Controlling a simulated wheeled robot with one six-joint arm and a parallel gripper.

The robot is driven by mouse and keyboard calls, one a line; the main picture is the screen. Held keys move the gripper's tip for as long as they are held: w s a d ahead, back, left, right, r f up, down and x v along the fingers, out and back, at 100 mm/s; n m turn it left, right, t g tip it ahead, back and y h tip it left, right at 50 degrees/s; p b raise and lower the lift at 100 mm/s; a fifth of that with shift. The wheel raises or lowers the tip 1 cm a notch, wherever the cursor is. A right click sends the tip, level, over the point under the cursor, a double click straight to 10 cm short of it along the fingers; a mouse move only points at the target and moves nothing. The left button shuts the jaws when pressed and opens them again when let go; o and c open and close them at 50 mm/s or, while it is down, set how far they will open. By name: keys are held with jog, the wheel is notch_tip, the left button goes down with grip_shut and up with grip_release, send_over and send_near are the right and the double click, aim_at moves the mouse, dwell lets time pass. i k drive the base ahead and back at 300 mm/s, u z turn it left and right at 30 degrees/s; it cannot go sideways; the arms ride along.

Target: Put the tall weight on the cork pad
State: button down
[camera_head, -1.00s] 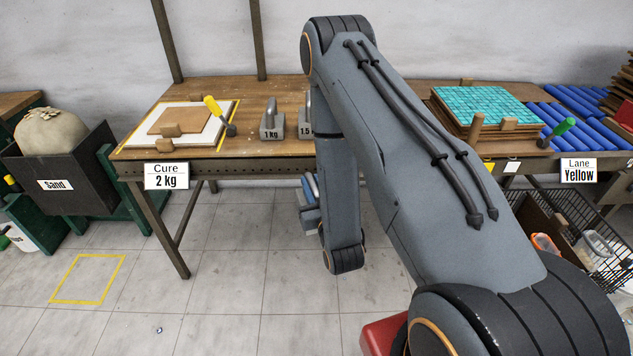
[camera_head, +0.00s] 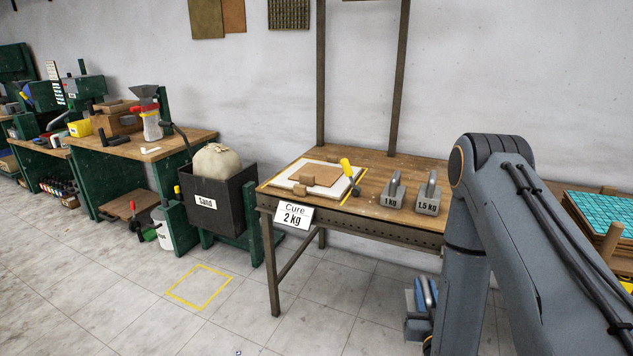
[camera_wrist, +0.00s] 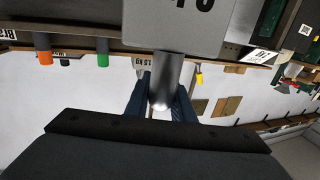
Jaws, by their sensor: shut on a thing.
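My gripper (camera_wrist: 163,98) is shut on the handle of a grey weight (camera_wrist: 180,22). Its blue fingers sit on both sides of the handle, and the lettering on the weight is cut off. In the head view the held weight (camera_head: 414,328) is partly hidden by my arm, low in front of the table, apart from the pad. A flat brown pad (camera_head: 323,175), which looks like the cork pad, lies on a white board (camera_head: 297,169) at the table's left end. Two handled grey weights, marked 1 kg (camera_head: 391,200) and 1.5 kg (camera_head: 428,205), stand on the table.
A yellow-handled tool (camera_head: 348,170) lies at the board's right edge. Small wooden blocks (camera_head: 300,189) are at the pad's front. A "Cure 2 kg" sign (camera_head: 293,215) hangs on the table edge. A sand bin (camera_head: 215,205) stands to the left. Floor in front is clear.

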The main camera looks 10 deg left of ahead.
aim_at(318, 173)
jog(key=k, duration=0.85)
jog(key=u, duration=0.3)
jog(key=i, duration=0.25)
jog(key=u, duration=0.8)
jog(key=i, duration=1.25)
jog(key=z, duration=0.2)
